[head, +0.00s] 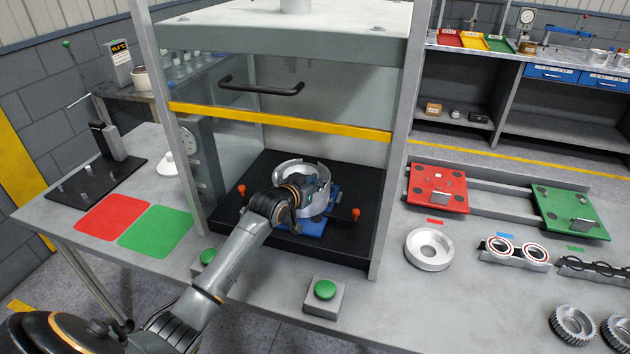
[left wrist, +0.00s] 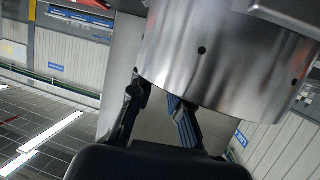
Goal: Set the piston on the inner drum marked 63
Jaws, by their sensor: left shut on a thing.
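A silver round, drum-like part (head: 318,178) is inside the press, over a blue pallet (head: 312,226). I cannot tell whether it is the piston, the drum or both together, and I can read no 63. My left gripper (head: 298,190) is at its near left side, shut on its wall. In the left wrist view the fingers (left wrist: 160,108) meet the lower edge of a large silver cylinder (left wrist: 215,55) with small holes in its side. A thick silver ring (head: 430,249) lies on the bench right of the press. My right gripper is out of view.
The press has a raised guard with a yellow bar (head: 280,122) and posts on both sides. Orange-red knobs (head: 356,214) flank the pallet. Green buttons (head: 325,290) stand in front. Red (head: 437,190) and green (head: 572,212) pallets sit on rails at right.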

